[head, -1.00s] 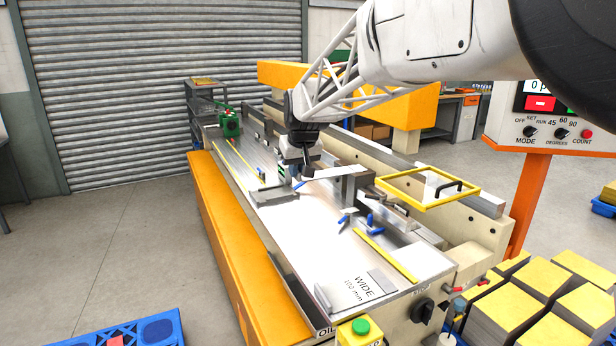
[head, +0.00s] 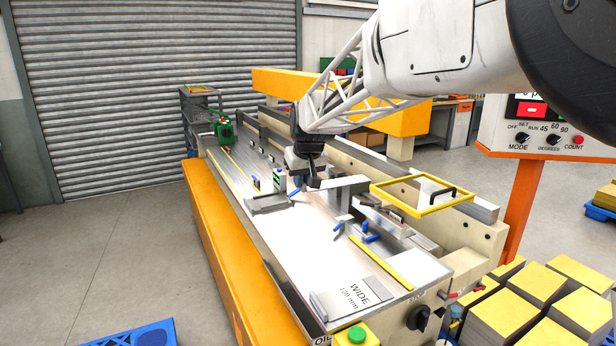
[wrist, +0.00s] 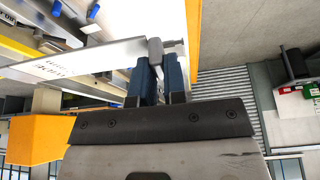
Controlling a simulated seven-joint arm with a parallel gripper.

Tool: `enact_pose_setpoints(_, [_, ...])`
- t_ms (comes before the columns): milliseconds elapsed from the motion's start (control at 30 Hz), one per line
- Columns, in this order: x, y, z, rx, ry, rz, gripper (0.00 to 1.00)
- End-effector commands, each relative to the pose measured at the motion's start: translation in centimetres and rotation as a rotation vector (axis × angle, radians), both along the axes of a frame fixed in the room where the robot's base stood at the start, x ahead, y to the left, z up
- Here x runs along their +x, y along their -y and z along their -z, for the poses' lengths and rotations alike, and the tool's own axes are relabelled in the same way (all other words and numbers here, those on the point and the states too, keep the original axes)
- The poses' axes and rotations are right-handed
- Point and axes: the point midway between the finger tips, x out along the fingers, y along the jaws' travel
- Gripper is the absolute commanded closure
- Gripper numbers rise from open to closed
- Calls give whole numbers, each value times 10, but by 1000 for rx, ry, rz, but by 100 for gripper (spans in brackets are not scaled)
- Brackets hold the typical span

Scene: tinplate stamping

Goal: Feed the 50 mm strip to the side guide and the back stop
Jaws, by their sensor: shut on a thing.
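My gripper (head: 313,180) is shut on the strip (head: 345,182), a narrow pale metal plate that reaches to the right from the fingers, over the machine bed. In the wrist view, the strip (wrist: 95,56) extends left from the blue-padded fingers (wrist: 160,78) and bears dark printing too blurred to read surely. The strip's right end is close to an upright grey block (head: 343,205); whether it touches cannot be told. I cannot tell surely which fittings are the side guide and the back stop.
Blue-handled clamps (head: 370,238) stand right of the bed's middle. A yellow-framed guard (head: 420,208) sits beyond them. A low grey block (head: 268,203) lies left of the gripper. A plate marked WIDE 100 mm (head: 350,300) lies on the near bed.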

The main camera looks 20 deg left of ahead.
Motion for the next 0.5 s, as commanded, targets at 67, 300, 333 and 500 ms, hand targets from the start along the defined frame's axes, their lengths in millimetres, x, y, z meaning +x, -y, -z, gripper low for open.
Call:
enact_pose_setpoints(67, [6,15,6,-1,-2,7,100])
enact_pose_setpoints(300, [27,71,28,-2,-4,24,100])
enact_pose_setpoints(333, [29,78,31,-1,-4,26,100])
enact_pose_setpoints(500, [41,121,47,-1,-5,40,100])
